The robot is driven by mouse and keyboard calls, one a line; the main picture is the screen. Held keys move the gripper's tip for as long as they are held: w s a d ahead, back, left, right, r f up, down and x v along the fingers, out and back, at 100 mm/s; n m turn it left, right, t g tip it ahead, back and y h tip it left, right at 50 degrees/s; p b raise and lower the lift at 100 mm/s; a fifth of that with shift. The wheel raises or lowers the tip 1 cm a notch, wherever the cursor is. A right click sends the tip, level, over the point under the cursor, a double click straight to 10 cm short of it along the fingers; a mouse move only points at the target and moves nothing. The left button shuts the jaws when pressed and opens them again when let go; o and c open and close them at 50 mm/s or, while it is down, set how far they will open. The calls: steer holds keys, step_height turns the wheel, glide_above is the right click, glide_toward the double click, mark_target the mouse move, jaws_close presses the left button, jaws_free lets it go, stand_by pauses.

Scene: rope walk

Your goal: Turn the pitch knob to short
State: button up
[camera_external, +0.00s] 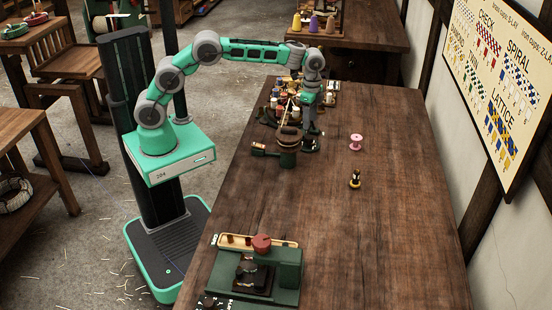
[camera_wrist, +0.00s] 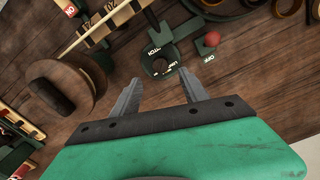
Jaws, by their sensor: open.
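The pitch knob (camera_wrist: 159,63) is a dark round piece on a green plate in the wrist view, with white lettering that includes PITCH. Its setting is too small to read surely. My gripper (camera_wrist: 160,86) is open, its two grey fingers pointing toward the knob, one on each side of it in the picture, with nothing between them. In the external view my gripper (camera_external: 312,129) hangs down over the far part of the long table, just above the dark knob unit (camera_external: 310,145). Contact cannot be seen there.
A wooden drum (camera_external: 289,139) stands just left of my gripper, with crowded bobbins (camera_external: 285,106) behind. A pink spool (camera_external: 356,142) stands right.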

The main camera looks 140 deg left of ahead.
mark_target(309, 137)
steer(key=shift+s+a+f, duration=0.15)
steer(key=shift+s+f, duration=0.05)
steer(key=shift+f, duration=0.2)
step_height(309, 137, down, 7)
steer(key=shift+w+p, duration=0.15)
steer(key=shift+p, duration=0.4)
steer(key=shift+c, duration=0.4)
jaws_close()
